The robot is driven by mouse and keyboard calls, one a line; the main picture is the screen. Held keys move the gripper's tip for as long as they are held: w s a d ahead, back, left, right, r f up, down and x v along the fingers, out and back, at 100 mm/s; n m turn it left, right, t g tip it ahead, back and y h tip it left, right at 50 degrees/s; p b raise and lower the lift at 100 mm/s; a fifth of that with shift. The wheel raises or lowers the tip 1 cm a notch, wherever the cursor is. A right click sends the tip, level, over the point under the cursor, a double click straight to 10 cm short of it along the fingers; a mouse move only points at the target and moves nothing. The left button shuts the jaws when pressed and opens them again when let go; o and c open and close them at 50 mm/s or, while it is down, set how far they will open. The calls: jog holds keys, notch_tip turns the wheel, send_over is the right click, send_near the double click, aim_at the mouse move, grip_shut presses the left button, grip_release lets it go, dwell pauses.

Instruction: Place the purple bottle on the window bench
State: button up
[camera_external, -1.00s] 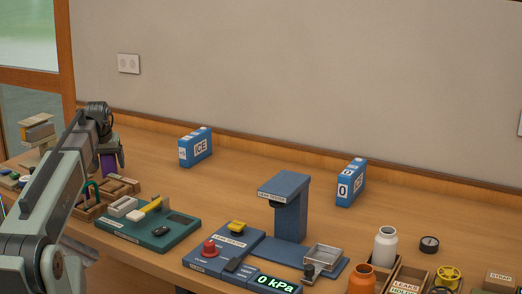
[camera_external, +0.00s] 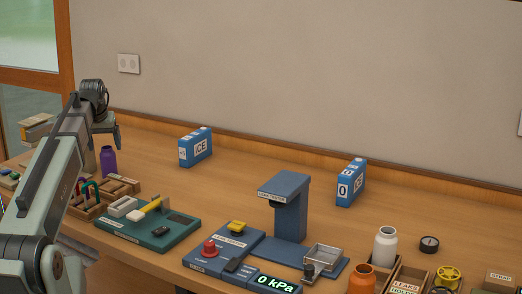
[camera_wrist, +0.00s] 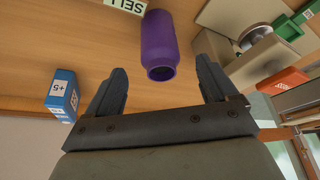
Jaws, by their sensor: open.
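The purple bottle (camera_external: 108,161) stands upright on the wooden surface at the left in the external view, near the window side. In the wrist view the purple bottle (camera_wrist: 161,45) lies beyond my fingertips, its open mouth facing me. My gripper (camera_external: 107,132) is above the bottle, apart from it. In the wrist view my gripper (camera_wrist: 162,78) is open, with nothing between its fingers. The wooden bench top (camera_external: 145,150) runs along the wall; where the window bench begins or ends I cannot tell.
A "SELL" sign (camera_wrist: 127,4) lies close to the bottle. A grey cylinder (camera_wrist: 255,36) and stacked boxes (camera_external: 36,128) are nearby. Bench between bottle and ICE box is clear.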

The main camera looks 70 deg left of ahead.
jog(key=v, duration=0.3)
jog(key=shift+d+r, duration=0.1)
jog(key=shift+r, duration=0.15)
jog(key=shift+d+r, duration=0.15)
jog(key=shift+r, duration=0.15)
jog(key=shift+c, duration=0.6)
